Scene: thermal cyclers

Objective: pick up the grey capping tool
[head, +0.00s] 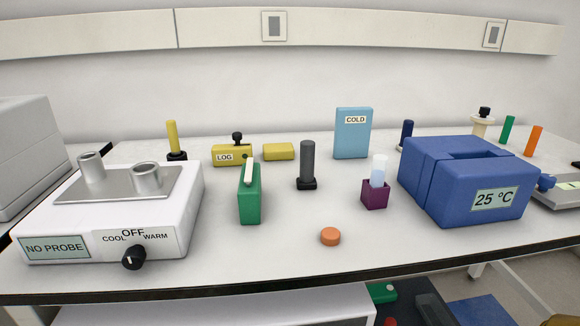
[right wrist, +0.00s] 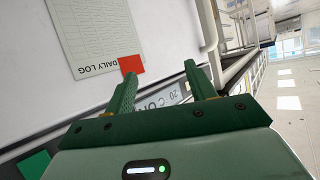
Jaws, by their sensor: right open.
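The grey capping tool (head: 307,162) stands upright on the bench near the middle of the head view, a dark grey cylinder on a black foot. No gripper is near it in the head view. My right gripper (right wrist: 162,80) shows only in the right wrist view, with its two green fingers apart and nothing between them. The capping tool is not in the right wrist view. My left gripper is in neither view.
A green block (head: 249,197) with a pale bar stands left of the tool, and a purple holder (head: 375,196) with a tube stands right. An orange cap (head: 330,236) lies in front. A white cooler-warmer unit (head: 180,215) and blue 25 °C box (head: 430,185) flank them.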

